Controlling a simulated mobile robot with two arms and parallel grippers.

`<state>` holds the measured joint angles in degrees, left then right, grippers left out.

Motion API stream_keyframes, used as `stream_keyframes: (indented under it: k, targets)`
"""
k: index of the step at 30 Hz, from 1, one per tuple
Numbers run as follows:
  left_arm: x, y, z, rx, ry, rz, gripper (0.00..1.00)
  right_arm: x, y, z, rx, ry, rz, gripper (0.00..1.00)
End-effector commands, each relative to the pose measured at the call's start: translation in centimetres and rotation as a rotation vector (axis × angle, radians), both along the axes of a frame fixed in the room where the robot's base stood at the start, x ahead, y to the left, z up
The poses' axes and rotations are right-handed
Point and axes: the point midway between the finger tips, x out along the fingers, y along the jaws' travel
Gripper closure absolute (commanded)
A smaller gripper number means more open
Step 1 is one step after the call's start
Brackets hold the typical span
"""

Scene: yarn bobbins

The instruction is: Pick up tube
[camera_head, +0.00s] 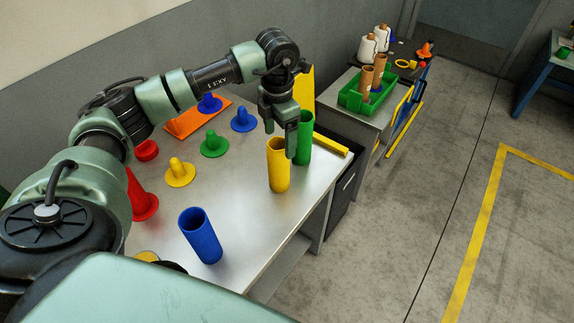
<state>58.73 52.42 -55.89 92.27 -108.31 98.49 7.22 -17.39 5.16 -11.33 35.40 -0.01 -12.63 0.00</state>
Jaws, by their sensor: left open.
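A yellow tube (279,168) and a green tube (303,145) stand upright side by side near the right edge of the metal table (232,187). A blue tube (200,238) stands apart near the front edge, its hollow top showing. My left gripper (281,136) points down over the yellow and green tubes. It is open, and one finger hangs in front of the gap between these two tubes. I cannot tell whether it touches either. My right gripper is not in view.
Yellow (180,174), green (214,145) and blue (243,120) pegs stand on the table, with a red cone (140,200) at left. A second table behind holds a green crate (352,98) with brown tubes. The floor at right is clear.

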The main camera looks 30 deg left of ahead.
Motion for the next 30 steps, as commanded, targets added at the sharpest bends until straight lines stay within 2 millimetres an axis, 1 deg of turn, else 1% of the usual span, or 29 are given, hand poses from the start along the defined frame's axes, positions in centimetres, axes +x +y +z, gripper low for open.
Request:
stream_keyframes:
  k: [2,5,8,12,16,19,25,26,27,29,30]
  targets:
    - [-0.2,0.1,-0.8,0.007,0.009,-0.002,0.19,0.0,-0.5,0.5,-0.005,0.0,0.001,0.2]
    - [-0.2,0.0,-1.9,0.006,0.008,-0.002,0.19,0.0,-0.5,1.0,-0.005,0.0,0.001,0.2]
    - [-0.2,-0.1,-2.9,0.004,0.008,-0.001,0.19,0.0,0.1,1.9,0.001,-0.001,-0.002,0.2]
    - [-0.2,-0.2,-4.9,0.004,0.009,-0.001,0.19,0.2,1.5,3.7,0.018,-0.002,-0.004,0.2]
    - [-0.1,-0.1,-6.8,0.003,0.006,0.0,0.19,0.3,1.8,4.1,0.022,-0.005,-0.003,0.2]
    - [0.0,-0.1,-7.4,0.003,0.004,0.0,0.19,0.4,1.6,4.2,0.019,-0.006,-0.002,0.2]
    - [0.0,-0.1,-7.5,0.003,0.003,-0.001,0.19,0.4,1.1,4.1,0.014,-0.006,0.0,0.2]
    - [0.0,-0.1,-7.5,0.003,0.003,-0.001,0.25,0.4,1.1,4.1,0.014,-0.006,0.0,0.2]
    - [0.0,-0.1,-7.5,0.003,0.003,-0.001,0.36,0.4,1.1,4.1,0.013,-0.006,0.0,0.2]
    - [0.0,-0.1,-7.5,0.002,0.002,-0.001,0.53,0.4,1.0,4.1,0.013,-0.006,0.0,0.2]
    - [0.0,-0.1,-7.5,0.002,0.002,-0.001,0.64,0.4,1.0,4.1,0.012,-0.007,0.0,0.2]
